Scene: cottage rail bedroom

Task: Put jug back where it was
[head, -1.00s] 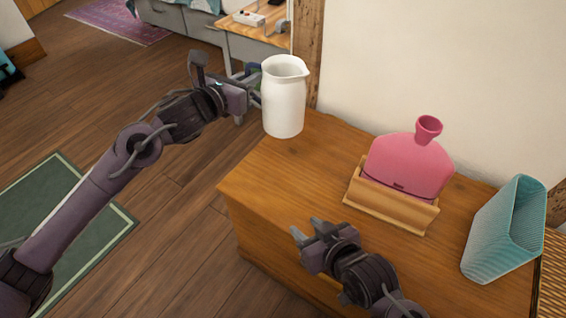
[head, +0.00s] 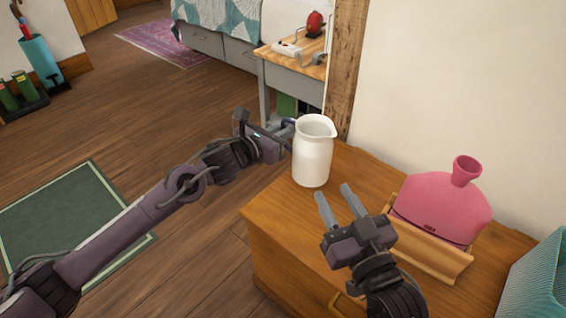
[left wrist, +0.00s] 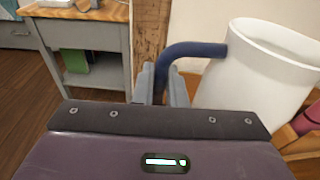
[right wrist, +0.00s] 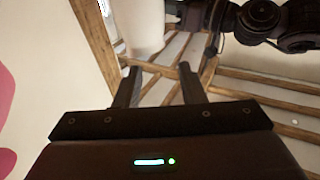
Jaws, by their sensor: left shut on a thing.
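The white jug (head: 312,155) is upright over the far left part of the wooden dresser top (head: 275,212). I cannot tell whether its base touches the wood. My left gripper (head: 287,134) is at the jug's left side, shut on its dark blue handle (left wrist: 195,48). The jug's white body (left wrist: 262,85) fills the right of the left wrist view. My right gripper (head: 337,200) is open and empty, in front of the jug, its fingers pointing towards it. The right wrist view shows the white jug (right wrist: 146,28) beyond its parted fingers.
A pink hot-water-bottle-shaped object (head: 440,208) stands in a wooden holder (head: 430,250) right of my right gripper. A teal ribbed container (head: 540,285) is at the right edge. A wooden post (head: 346,70) and wall stand behind the jug. A small table (head: 295,62) lies beyond.

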